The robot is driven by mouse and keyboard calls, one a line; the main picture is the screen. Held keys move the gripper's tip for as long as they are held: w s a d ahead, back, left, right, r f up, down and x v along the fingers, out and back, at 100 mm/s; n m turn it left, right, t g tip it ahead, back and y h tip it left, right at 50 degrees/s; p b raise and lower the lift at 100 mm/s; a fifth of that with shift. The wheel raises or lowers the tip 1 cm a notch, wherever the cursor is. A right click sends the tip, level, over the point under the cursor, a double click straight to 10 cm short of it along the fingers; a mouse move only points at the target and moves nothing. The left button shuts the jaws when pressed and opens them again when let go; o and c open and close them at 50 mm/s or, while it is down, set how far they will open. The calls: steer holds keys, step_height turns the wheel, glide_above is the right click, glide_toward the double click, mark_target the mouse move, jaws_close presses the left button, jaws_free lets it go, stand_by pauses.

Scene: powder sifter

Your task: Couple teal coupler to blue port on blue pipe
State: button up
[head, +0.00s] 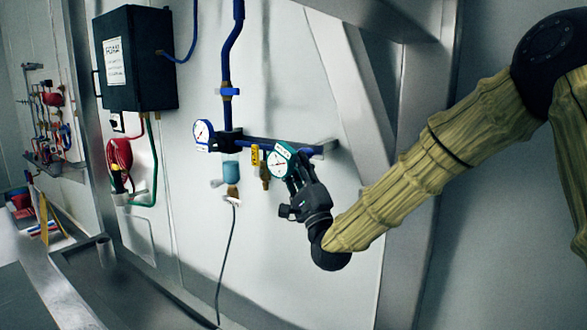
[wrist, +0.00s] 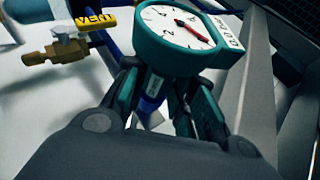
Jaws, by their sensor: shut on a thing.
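The teal coupler (head: 279,163) carries a round white gauge dial with a red needle. It also shows large in the wrist view (wrist: 168,58). My gripper (head: 297,179) is shut on the coupler; in the wrist view its fingers (wrist: 166,100) flank the coupler's lower part. The blue pipe (head: 229,60) runs down the wall and then right along a dark rail (head: 285,146). The coupler is in front of this horizontal run. A blue piece (wrist: 152,86) shows between the fingers; I cannot tell if it is the blue port or whether the coupler touches it.
A brass valve (wrist: 55,52) with a yellow VENT tag (wrist: 97,19) is close left of the coupler. A blue-rimmed gauge (head: 203,133) and a light-blue filter bowl (head: 231,170) are farther left. A metal post (head: 405,170) stands to the right. Wall below is mostly clear.

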steer(key=shift+w, duration=0.1)
stand_by(0.6)
steer(key=o, duration=1.1)
